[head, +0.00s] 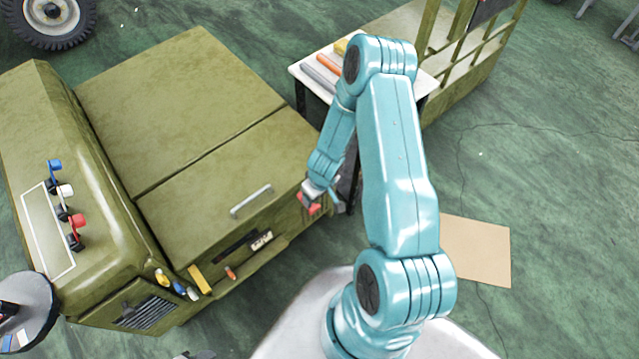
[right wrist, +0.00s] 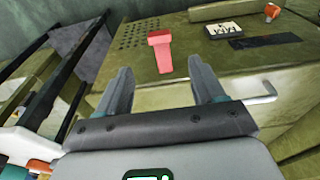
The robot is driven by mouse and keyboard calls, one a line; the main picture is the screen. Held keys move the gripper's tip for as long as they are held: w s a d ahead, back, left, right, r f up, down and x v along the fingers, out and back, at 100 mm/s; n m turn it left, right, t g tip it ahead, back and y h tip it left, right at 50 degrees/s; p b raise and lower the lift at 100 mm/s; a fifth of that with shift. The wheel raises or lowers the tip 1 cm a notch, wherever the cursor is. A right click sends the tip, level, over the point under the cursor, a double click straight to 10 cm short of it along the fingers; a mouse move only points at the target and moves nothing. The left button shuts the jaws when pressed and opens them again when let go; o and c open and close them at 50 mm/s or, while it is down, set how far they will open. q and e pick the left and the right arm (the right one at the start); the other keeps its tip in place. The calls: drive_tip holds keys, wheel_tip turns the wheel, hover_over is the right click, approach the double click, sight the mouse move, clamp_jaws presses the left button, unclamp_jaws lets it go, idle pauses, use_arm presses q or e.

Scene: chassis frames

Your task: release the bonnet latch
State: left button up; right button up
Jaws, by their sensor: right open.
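The red T-shaped latch (right wrist: 160,50) stands on the olive vehicle's panel in the right wrist view, ahead of and between my right gripper's (right wrist: 160,76) fingers. The fingers are open and appear apart from it. In the head view, red (head: 307,207) shows by my right gripper (head: 325,202), at the right front corner of the olive bonnet (head: 215,175). The bonnet lies flat, with a silver bar handle (head: 251,201) near its front edge. The handle also shows in the right wrist view (right wrist: 262,94). My left gripper is not seen.
A white-topped table (head: 303,72) with several tools stands behind my right arm. An olive railed frame (head: 470,75) is beyond it. Blue, white and red levers (head: 77,221) stand on the vehicle's left part. A tan sheet (head: 477,252) lies on open floor at right.

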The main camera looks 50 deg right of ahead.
use_arm(q)
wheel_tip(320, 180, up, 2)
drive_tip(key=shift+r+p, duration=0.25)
drive_tip(key=shift+p, duration=0.75)
use_arm(e)
wheel_tip(320, 180, up, 7)
drive_tip(key=s, duration=0.1)
drive_tip(key=shift+a+f, duration=0.15)
drive_tip(key=shift+a, duration=0.05)
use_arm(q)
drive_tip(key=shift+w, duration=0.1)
use_arm(e)
drive_tip(key=s+a+y, duration=0.2)
drive_tip(key=a, duration=1.1)
drive_tip(key=s+a+g+y, duration=0.1)
drive_tip(key=s+a+y, duration=0.1)
drive_tip(key=a, duration=1.1)
drive_tip(key=shift+s+a+f+n, duration=0.15)
drive_tip(key=shift+s+a+n, duration=0.15)
drive_tip(key=shift+s+a, duration=0.15)
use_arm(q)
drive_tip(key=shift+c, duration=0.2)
use_arm(e)
drive_tip(key=shift+d, duration=0.1)
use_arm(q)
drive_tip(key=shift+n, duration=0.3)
